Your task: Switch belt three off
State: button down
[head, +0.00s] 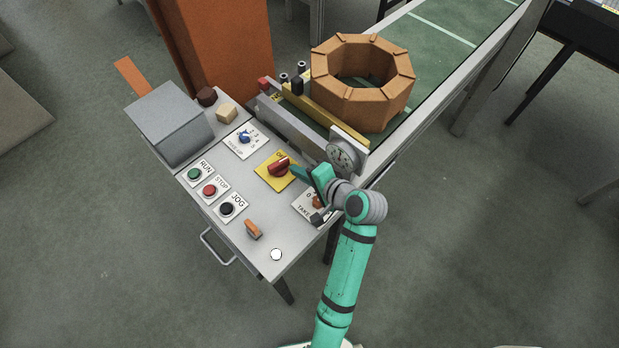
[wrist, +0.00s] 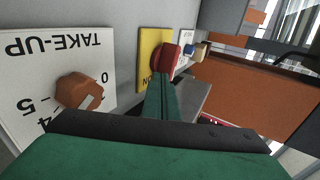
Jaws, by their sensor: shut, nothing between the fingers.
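A red rotary switch (head: 278,168) sits on a yellow plate (head: 262,171) in the middle of the grey control panel (head: 262,238). In the wrist view the red switch (wrist: 165,58) is just beyond my fingertips, and the letters ON show on its yellow plate (wrist: 147,50). My gripper (head: 296,172) is shut and empty, its tips right beside the switch's right side. I cannot tell whether they touch it. The belt (head: 433,50) is green and carries a ring of orange-brown bricks (head: 340,103).
RUN (head: 194,174), STOP (head: 209,190) and JOG (head: 226,209) buttons line the panel's left. A blue selector (head: 244,138) and grey box (head: 170,125) stand behind. An orange TAKE-UP knob (wrist: 78,91) is close to my gripper. A dial gauge (head: 342,157) stands behind it.

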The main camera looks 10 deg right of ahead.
jog(key=shift+w+a, duration=0.75)
jog(key=shift+w, duration=0.25)
jog(key=shift+w+d, duration=0.2)
jog(key=shift+w, duration=0.05)
jog(key=v, duration=1.1)
